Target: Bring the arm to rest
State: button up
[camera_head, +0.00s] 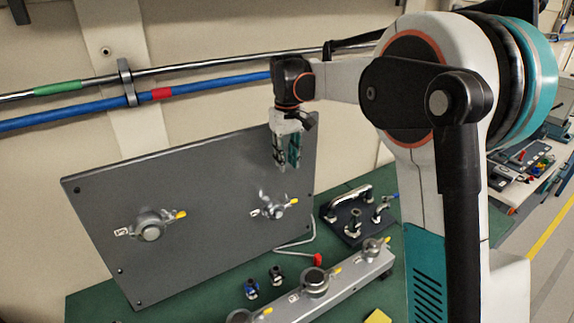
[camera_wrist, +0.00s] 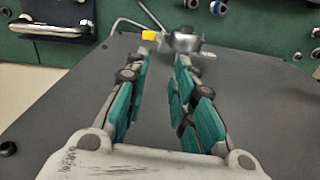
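My arm (camera_head: 330,82) reaches left from its white and teal shoulder. My gripper (camera_head: 287,165) hangs pointing down in front of the grey panel, above its right-hand fitting. In the wrist view, my gripper (camera_wrist: 164,62) has its two teal-padded fingers apart, with nothing held between them. The grey panel (camera_head: 215,215) leans over the green bench. Its right fitting (camera_head: 272,208) has a yellow tab; it also shows beyond the fingertips in the wrist view (camera_wrist: 184,42). I cannot tell the exact distance between fingertips and panel.
A second yellow-tabbed fitting (camera_head: 150,228) is on the panel's left. A grey rail (camera_head: 338,284) with knobs, a dark plate with a handle (camera_head: 352,222) and a red-ended bent rod (camera_head: 306,238) are on the green bench (camera_head: 205,300). Pipes (camera_head: 215,82) run along the wall behind.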

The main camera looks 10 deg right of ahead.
jog(key=s+d+f+m+t+b, duration=0.15)
jog(key=s+b, duration=0.35)
jog(key=s, duration=0.5)
jog(key=s+f+t+b, duration=0.25)
jog(key=s+b, duration=0.25)
jog(key=s, duration=0.4)
jog(key=s+f+m+t+b, duration=0.1)
jog(key=s+f+t+b, duration=0.2)
jog(key=s+f+b, duration=0.4)
jog(key=s+f, duration=0.7)
jog(key=shift+s+d+f, duration=0.15)
jog(key=shift+s+f, duration=0.15)
jog(key=shift+f, duration=0.05)
